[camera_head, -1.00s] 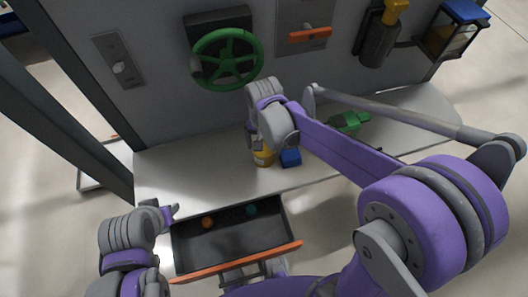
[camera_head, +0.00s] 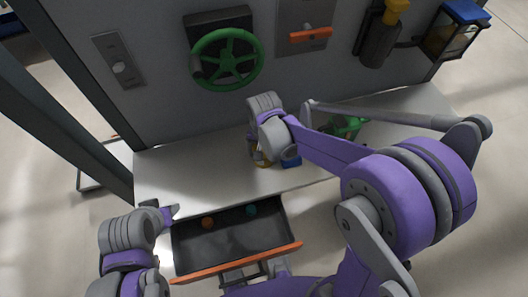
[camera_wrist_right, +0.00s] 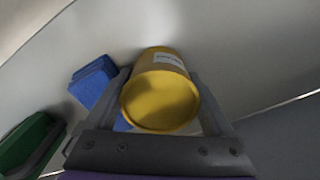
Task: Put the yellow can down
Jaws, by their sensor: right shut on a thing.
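The yellow can (camera_wrist_right: 160,103) is between the fingers of my right gripper (camera_wrist_right: 165,95) in the right wrist view, with a white label on its side. My right gripper is shut on it. In the head view only a small part of the can (camera_head: 254,155) shows below my right wrist, at the tabletop. I cannot tell whether its base touches the table. My left gripper (camera_head: 171,212) is at the lower left, beside the open drawer, and its jaw gap is not clear.
A blue block (camera_head: 291,161) is close beside the can on the grey-white table (camera_head: 180,168). A green object (camera_head: 347,126) lies farther right. The open drawer (camera_head: 236,262) holds an orange and a teal ball. The table left of the can is clear.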

